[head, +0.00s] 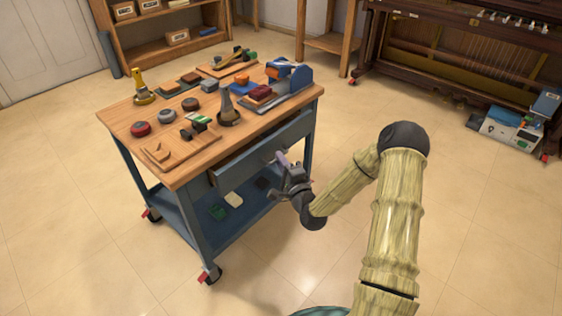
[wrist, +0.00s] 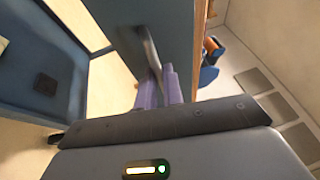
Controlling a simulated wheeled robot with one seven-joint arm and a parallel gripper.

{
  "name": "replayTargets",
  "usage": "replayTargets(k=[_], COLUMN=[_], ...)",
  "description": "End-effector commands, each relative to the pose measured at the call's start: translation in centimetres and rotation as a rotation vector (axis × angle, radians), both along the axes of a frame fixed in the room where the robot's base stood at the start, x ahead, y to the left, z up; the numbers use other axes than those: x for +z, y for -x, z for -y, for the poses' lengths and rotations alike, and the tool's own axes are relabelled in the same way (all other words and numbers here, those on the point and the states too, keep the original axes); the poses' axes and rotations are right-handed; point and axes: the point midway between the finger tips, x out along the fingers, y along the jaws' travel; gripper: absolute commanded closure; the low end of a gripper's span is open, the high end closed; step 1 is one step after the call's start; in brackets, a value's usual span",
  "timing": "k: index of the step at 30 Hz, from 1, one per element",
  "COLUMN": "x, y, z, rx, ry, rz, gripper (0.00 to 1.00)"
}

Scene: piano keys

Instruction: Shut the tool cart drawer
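The tool cart (head: 160,175) has a wooden top and a blue frame. Its grey-blue drawer (head: 237,174) is partly pulled out, with a dark gap showing under the top. In the wrist view the drawer front (wrist: 178,30) fills the upper middle, with a grey bar handle (wrist: 150,48) on it. The fingertips' contact with the handle is partly hidden.
Tools and small blocks lie on the cart top, including a blue clamp-like tool (head: 292,75). The lower shelf (head: 185,212) holds a few flat items. The floor around the cart is clear.

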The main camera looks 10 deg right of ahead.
Motion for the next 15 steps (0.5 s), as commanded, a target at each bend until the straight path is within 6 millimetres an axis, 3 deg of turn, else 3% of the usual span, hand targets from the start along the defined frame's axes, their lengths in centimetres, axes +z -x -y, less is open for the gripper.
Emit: replayTargets(k=[8,15], x=[0.0,0.0], y=[-0.2,-2.7], z=[-0.2,-2.0], rx=[0.001,0.001], ry=[0.000,0.000], rz=[-0.001,0.000], gripper=[1.00,1.00])
